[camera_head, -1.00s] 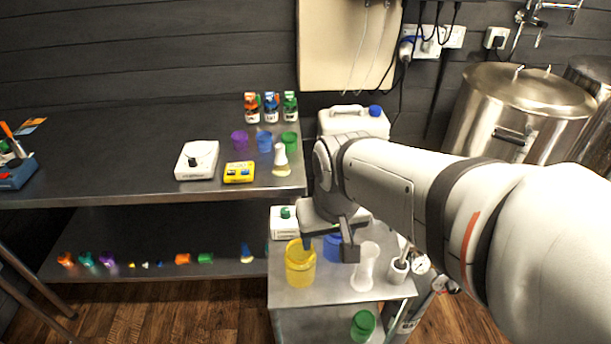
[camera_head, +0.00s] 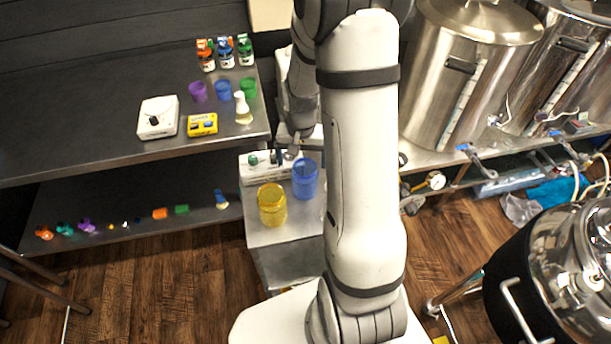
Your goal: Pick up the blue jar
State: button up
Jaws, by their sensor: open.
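The blue jar (camera_head: 305,180) stands upright on a small steel cart top (camera_head: 262,236), right of and slightly behind a yellow jar (camera_head: 271,205). My gripper (camera_head: 286,155) is open, just behind and to the upper left of the blue jar, in front of a white box-shaped device (camera_head: 257,172). Its fingers are small and dark here, and I see nothing between them. The blue jar looks apart from the fingers, though the exact gap is hard to judge. My arm hides the right part of the cart.
A steel table (camera_head: 95,130) at left holds small cups, bottles, a flask (camera_head: 242,108), a white scale (camera_head: 158,117) and a yellow box (camera_head: 202,124). Small coloured items lie on its lower shelf. Large steel kettles (camera_head: 465,70) stand at right, a dark-sided vessel (camera_head: 560,285) at lower right.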

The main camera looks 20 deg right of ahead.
aim_at(305, 178)
notch_tip(305, 178, down, 3)
jog(key=shift+s+r, duration=0.1)
jog(key=shift+r, duration=0.05)
jog(key=f, duration=0.1)
jog(key=f+p, duration=0.1)
jog(key=s+f, duration=0.1)
jog(key=f, duration=0.1)
jog(key=shift+d+p, duration=0.25)
jog(key=shift+p, duration=0.05)
jog(key=shift+w+f, duration=0.1)
jog(key=shift+f, duration=0.4)
jog(key=shift+c, duration=0.3)
jog(key=c, duration=1.2)
jog(key=shift+r, duration=0.1)
